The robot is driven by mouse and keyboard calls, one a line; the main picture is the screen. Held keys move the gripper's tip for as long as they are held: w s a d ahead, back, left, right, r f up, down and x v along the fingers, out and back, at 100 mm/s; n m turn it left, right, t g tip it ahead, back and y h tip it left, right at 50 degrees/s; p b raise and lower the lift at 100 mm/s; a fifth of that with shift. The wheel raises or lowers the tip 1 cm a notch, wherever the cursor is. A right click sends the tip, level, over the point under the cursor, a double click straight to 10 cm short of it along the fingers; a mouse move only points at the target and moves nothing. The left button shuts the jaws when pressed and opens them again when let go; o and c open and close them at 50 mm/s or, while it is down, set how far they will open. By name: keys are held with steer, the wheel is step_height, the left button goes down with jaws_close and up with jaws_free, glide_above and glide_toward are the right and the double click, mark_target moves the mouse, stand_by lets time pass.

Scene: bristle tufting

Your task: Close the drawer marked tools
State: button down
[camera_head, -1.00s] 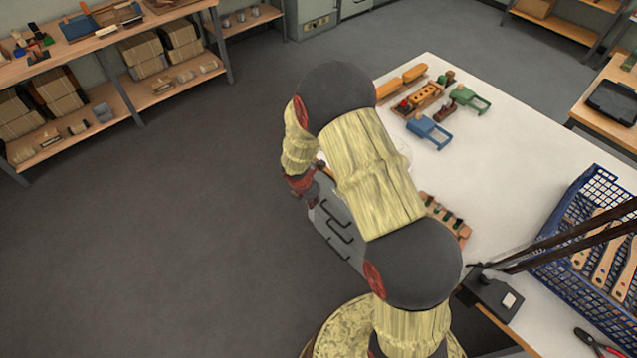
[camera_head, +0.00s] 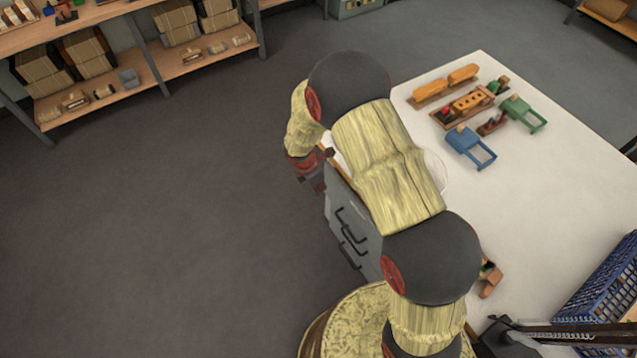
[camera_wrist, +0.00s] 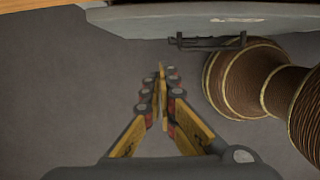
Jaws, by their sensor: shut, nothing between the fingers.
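A grey drawer unit (camera_head: 371,252) with several black handles stands below the table's left edge in the head view, partly hidden by my arm. My gripper (camera_head: 308,172) is beside the unit's far end, its fingertips hard to make out there. In the wrist view my gripper (camera_wrist: 162,82) is shut and empty, with its fingers pointing towards a grey drawer front (camera_wrist: 150,20). A black handle (camera_wrist: 207,42) and a small pale label are on that front; the label is too small to read. The fingertips appear apart from the handle. I cannot tell how far any drawer stands out.
The white table (camera_head: 560,190) holds orange, blue and green tools and wooden blocks. A blue crate (camera_head: 605,290) is at the right. Wooden shelves (camera_head: 150,80) with boxes stand at the back left. The floor left of the drawers is clear.

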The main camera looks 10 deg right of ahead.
mark_target(338, 187)
steer(key=w+d+f+b, duration=0.1)
steer(key=d+f+b, duration=0.1)
steer(key=d+f, duration=0.2)
steer(key=shift+w+d+f, duration=0.25)
steer(key=shift+d+f, duration=0.05)
steer(key=shift+d, duration=0.1)
steer(key=d, duration=0.1)
steer(key=w+d+p, duration=0.1)
steer(key=shift+d, duration=0.3)
steer(key=shift+s, duration=0.1)
